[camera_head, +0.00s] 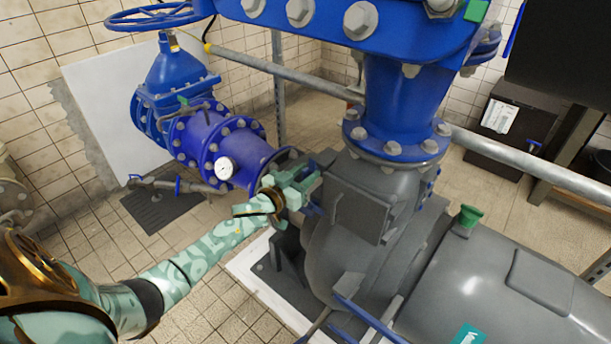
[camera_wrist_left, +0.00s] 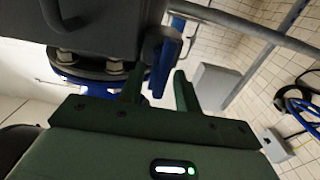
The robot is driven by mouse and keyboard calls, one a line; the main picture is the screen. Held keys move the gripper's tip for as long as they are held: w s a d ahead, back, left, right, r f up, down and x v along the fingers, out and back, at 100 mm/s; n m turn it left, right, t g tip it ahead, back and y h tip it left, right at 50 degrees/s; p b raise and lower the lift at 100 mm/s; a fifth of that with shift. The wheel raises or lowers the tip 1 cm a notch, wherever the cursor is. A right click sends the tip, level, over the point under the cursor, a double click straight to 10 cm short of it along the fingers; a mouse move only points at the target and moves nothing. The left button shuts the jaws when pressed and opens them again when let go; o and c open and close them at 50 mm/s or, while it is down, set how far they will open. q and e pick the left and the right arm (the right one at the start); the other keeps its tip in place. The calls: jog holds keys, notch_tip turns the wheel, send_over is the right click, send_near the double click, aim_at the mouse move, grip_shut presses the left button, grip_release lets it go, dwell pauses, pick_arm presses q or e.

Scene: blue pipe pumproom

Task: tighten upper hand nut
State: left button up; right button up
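My left gripper (camera_head: 308,178) reaches the left side of the grey cover block (camera_head: 358,208) on the pump. In the left wrist view its two dark green fingers (camera_wrist_left: 159,88) are apart. A blue hand nut (camera_wrist_left: 164,62) on the cover's edge shows beyond them, its lower end in the gap between the fingers. I cannot tell whether either finger touches it. I cannot tell which nut that is. My right gripper is in neither view.
The grey pump body (camera_head: 490,290) fills the lower right. A blue vertical pipe (camera_head: 402,100) rises above the cover. A blue pipe with a gauge (camera_head: 225,168) and a handwheel (camera_head: 160,15) stand at the left. A grey rail (camera_head: 540,160) crosses behind. Tiled floor lies at the lower left.

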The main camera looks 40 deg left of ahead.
pick_arm(q)
grip_shut()
jog(key=shift+m, duration=0.3)
jog(key=m, duration=0.2)
jog(key=shift+d+m+p, duration=0.2)
jog(key=shift+m+p, duration=0.1)
jog(key=shift+p, duration=0.05)
jog(key=m, duration=0.5)
jog(key=f+m+b, duration=0.1)
jog(key=m, duration=0.4)
jog(key=d+m+b, duration=0.1)
jog(key=m, duration=0.3)
jog(key=shift+s+d+f+m, duration=0.1)
jog(key=shift+s+f+m, duration=0.05)
jog(key=shift+f+m, duration=0.25)
